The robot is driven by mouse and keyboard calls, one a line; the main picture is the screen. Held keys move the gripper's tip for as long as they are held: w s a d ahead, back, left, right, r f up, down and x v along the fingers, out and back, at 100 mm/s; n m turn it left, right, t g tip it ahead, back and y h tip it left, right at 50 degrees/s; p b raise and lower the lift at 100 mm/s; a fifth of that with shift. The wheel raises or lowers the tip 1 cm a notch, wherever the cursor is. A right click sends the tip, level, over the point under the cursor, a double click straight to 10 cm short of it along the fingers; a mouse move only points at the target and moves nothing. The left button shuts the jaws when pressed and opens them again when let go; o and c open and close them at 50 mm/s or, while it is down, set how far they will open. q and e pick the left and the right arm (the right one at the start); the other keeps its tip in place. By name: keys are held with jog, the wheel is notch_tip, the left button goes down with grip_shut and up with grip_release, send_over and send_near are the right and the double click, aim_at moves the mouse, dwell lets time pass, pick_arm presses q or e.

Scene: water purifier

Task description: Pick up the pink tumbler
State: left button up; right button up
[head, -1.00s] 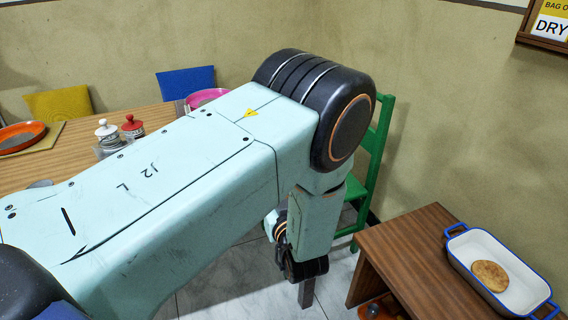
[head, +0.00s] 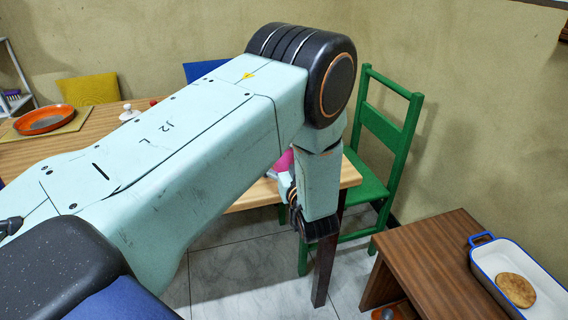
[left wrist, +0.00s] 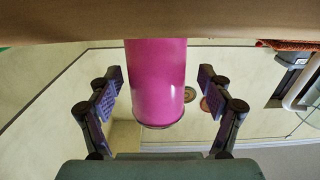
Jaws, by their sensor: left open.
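The pink tumbler (left wrist: 157,80) fills the middle of the left wrist view. In the head view a small part of it (head: 285,160) shows behind my left arm, near the right end of the wooden table (head: 240,201). My left gripper (left wrist: 161,88) is open, with one finger on each side of the tumbler in the left wrist view. Gaps show between the fingers and the tumbler, but I cannot tell how deep it sits between them. In the head view my left arm hides most of the tumbler. My right gripper is not in view.
A green chair (head: 388,140) stands behind the table end. A brown side table (head: 425,265) with a white, blue-rimmed dish (head: 488,262) is at the right. An orange plate (head: 45,119) lies on the table at the far left. Tiled floor shows between the tables.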

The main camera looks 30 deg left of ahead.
pick_arm(q)
jog(key=shift+w+a+f, duration=0.1)
jog(key=shift+w+a, duration=0.25)
jog(key=shift+d, duration=0.2)
jog(key=shift+c, duration=0.2)
jog(key=shift+a, duration=0.15)
jog(key=c, duration=1.3)
